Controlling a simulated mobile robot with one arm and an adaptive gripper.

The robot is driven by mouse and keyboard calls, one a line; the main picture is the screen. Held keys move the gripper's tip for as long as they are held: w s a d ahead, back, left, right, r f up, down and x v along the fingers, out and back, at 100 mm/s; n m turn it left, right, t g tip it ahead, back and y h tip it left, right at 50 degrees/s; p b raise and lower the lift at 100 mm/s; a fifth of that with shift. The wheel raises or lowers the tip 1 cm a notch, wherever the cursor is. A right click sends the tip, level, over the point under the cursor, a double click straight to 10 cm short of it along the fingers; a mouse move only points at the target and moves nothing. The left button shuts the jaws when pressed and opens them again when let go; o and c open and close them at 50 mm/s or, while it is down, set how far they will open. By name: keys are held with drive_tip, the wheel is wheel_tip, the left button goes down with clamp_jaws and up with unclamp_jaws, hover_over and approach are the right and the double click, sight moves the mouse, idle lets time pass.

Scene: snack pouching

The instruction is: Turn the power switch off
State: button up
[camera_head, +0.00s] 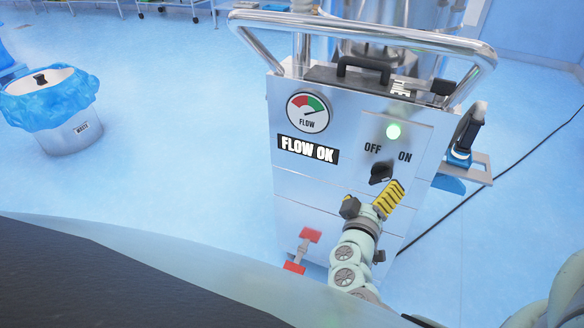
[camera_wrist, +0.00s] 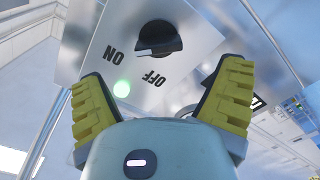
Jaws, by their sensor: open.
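The power switch is a black rotary knob (camera_head: 382,172) on the front panel of a metal machine (camera_head: 290,180), below the OFF and ON labels. It is also in the wrist view (camera_wrist: 158,40), where its pale pointer mark appears turned to the ON side. A green lamp (camera_head: 393,131) above the labels is lit; it shows in the wrist view too (camera_wrist: 122,89). My gripper (camera_head: 370,199) is open and empty, just below and in front of the knob. In the wrist view its yellow-padded fingers (camera_wrist: 163,75) are spread wide, with the knob beyond them, apart from both.
A flow gauge (camera_head: 308,112) and a "FLOW OK" sign (camera_head: 308,149) are on the panel's left. A red-handled valve (camera_head: 310,236) sticks out low on the front. A bar handle (camera_head: 365,32) rings the top. A waste bin (camera_head: 65,130) stands far left; a black cable crosses the right floor.

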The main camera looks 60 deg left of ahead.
sight(377, 180)
drive_tip(key=shift+x, duration=3.05)
drive_tip(key=shift+d, duration=0.15)
drive_tip(key=c, duration=1.2)
